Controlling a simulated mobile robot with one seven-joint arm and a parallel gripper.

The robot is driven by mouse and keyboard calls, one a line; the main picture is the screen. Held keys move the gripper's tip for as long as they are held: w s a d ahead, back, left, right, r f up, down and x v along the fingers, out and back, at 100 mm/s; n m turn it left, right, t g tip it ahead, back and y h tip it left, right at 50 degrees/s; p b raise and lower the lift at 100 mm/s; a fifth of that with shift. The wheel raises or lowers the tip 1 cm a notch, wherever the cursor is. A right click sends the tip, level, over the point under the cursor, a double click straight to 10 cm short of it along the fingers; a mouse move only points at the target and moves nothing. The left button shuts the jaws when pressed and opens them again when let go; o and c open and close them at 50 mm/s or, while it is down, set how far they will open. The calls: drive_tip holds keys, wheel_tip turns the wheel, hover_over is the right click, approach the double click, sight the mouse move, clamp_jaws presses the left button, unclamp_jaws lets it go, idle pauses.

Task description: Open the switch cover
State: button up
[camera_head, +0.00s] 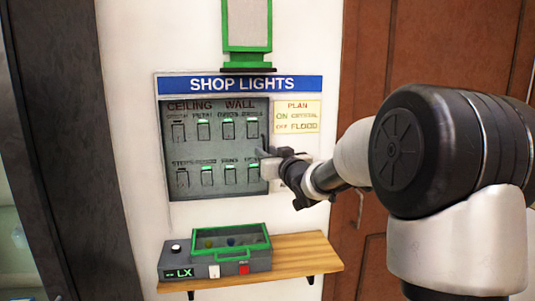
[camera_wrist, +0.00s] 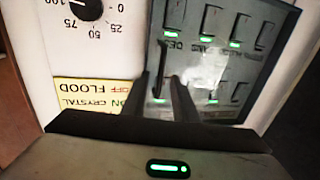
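The switch panel (camera_head: 218,155) is a grey plate with two rows of switches under a blue "SHOP LIGHTS" sign. Its face looks glossy, like a clear cover, but the cover's edges are hard to tell. A thin dark upright bar (camera_wrist: 160,72), seemingly a handle, is at the panel's right edge in the head view. My gripper (camera_head: 268,160) is at that edge, low on the panel. In the wrist view my gripper (camera_wrist: 168,98) shows two dark fingers apart, with the bar seemingly between them. I cannot tell whether they touch it.
Below, a wooden shelf (camera_head: 300,255) carries a grey box (camera_head: 205,266) marked LX with a green-framed lid. A cream "PLAN" note (camera_head: 297,117) is right of the panel. A dial (camera_wrist: 85,8) shows in the wrist view. A brown door (camera_head: 455,55) is at right.

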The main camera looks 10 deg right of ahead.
clamp_jaws()
idle(1.3)
